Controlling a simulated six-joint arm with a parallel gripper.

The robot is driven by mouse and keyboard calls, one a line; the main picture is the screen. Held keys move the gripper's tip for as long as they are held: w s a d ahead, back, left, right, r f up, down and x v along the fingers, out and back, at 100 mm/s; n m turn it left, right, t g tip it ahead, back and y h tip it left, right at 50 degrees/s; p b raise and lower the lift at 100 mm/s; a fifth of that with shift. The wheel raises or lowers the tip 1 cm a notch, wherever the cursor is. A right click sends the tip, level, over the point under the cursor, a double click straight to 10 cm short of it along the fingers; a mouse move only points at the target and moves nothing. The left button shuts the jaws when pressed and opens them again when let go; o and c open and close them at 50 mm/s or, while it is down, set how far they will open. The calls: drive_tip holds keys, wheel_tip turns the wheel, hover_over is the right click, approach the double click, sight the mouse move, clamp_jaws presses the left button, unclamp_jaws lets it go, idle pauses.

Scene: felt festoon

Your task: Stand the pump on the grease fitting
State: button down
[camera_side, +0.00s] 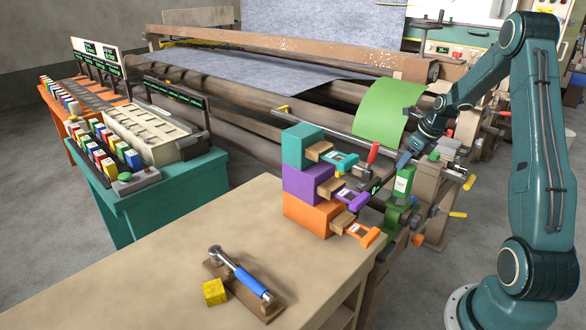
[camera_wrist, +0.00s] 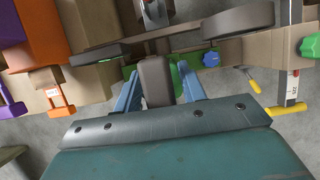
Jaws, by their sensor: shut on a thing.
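My gripper (camera_side: 404,160) points downward at the right end of the roller frame. In the wrist view its two blue fingers (camera_wrist: 160,88) are closed on a dark grey-brown rounded block (camera_wrist: 156,78) with green beside it. In the side view a green body with a white label (camera_side: 403,182) hangs just below the fingers; I take this to be the pump, upright or nearly so. Green machine parts (camera_side: 396,214) lie below it. The grease fitting cannot be made out, and whether the pump touches anything below cannot be told.
Stacked teal (camera_side: 297,146), purple (camera_side: 302,184) and orange (camera_side: 308,214) boxes with pulled-out drawers stand close on the left, on the bench (camera_side: 150,270). A blue-handled tool (camera_side: 245,278) and a yellow block (camera_side: 214,292) lie at the front. A yellow-handled lever (camera_wrist: 285,110) is at the right.

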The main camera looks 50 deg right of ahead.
drive_tip(key=c, duration=0.8)
unclamp_jaws()
drive_tip(key=shift+f, duration=0.1)
drive_tip(key=v, duration=1.2)
